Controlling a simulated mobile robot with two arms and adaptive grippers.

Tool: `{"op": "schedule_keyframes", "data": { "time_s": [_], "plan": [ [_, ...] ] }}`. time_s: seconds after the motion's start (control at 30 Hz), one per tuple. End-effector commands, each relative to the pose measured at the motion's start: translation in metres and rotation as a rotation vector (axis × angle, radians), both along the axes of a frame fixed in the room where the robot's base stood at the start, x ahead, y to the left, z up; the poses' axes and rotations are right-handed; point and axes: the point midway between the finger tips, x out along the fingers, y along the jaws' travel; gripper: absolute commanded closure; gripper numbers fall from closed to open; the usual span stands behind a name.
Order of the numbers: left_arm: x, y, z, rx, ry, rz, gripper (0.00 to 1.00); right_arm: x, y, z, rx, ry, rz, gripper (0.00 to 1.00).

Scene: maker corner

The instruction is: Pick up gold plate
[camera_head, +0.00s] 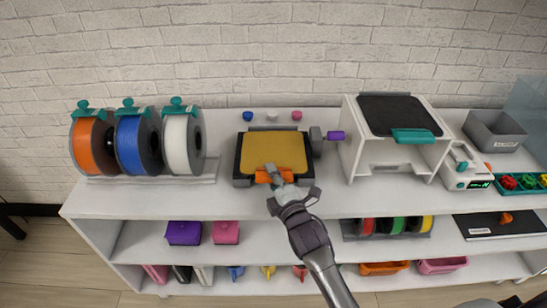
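The gold plate (280,147) lies flat in a black frame (241,160) on the white top shelf. An orange tab (263,177) shows at the plate's front edge. My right gripper (278,178) reaches in from the lower right, with its tip at the orange tab and over the front edge of the frame. The gripper hides part of the tab and frame front. I cannot tell whether its fingers are open, shut or touching the tab. My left gripper is not in view.
Orange, blue and white spools (183,145) stand at the left. A grey knob with a purple end (335,135) sits right of the frame, close to a white box-like machine (367,152). Small colored caps (272,116) lie behind. Lower shelves hold boxes (184,233) and spools.

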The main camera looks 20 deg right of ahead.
Motion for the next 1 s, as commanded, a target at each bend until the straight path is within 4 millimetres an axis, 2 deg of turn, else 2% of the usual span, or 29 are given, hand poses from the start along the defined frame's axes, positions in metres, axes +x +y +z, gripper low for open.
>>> {"op": "schedule_keyframes", "data": {
  "time_s": [0.07,0.43,0.57,0.8,1.0],
  "plan": [
    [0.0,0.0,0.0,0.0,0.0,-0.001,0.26,0.0,0.0,0.0,-0.001,0.001,0.0,1.0],
    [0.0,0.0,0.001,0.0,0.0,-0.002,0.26,0.0,0.0,0.007,-0.001,-0.004,0.001,1.0],
    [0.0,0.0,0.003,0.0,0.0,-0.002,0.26,0.0,0.0,0.028,-0.002,-0.007,0.0,1.0],
    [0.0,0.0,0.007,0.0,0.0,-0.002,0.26,0.0,0.0,0.076,-0.002,-0.006,0.0,1.0],
    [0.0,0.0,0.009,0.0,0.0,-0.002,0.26,0.0,0.0,0.098,-0.001,-0.003,-0.001,1.0]
  ]
}}
